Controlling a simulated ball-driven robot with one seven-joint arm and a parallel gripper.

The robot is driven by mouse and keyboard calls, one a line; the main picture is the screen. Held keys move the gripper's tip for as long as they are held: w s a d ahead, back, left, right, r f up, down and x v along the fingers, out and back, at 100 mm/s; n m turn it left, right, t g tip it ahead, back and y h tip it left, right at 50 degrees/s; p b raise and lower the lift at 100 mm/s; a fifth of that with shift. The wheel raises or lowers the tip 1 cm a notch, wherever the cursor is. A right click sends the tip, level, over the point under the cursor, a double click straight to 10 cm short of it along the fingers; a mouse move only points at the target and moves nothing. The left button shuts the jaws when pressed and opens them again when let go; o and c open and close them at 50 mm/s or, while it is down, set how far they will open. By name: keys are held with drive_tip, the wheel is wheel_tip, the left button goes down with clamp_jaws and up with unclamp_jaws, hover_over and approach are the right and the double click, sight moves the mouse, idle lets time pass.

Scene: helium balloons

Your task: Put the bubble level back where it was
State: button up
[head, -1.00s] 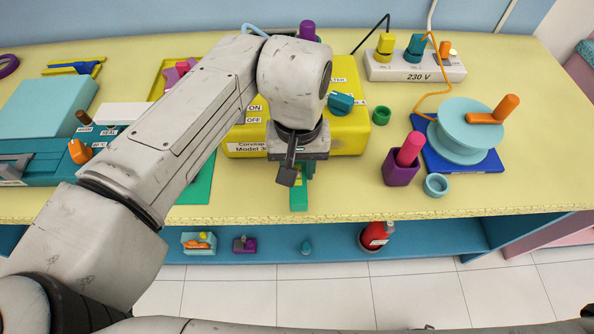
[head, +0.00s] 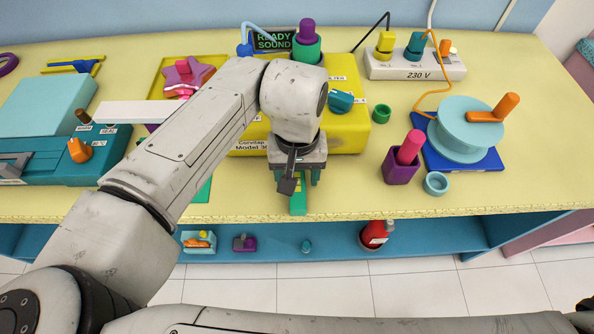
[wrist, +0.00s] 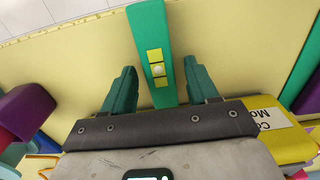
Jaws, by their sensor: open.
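The bubble level is a green bar with a yellow vial section, seen in the wrist view (wrist: 151,35). It lies on the yellow tabletop near the front edge, and its near end shows in the head view (head: 299,204). My gripper (head: 297,181) is open above the level. In the wrist view my gripper (wrist: 160,72) has one green finger on each side of the bar, with gaps between. The rest of the level is hidden under my gripper in the head view.
A yellow machine (head: 345,133) stands just behind my gripper. A purple cup (head: 400,168) with a pink handle and a small blue ring (head: 435,184) stand to the right. A green mat (wrist: 306,62) lies beside the level. The table's front edge is close.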

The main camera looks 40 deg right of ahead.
sight(297, 177)
wheel_tip(297, 177, up, 12)
drive_tip(key=shift+r, duration=0.2)
idle(0.4)
idle(0.5)
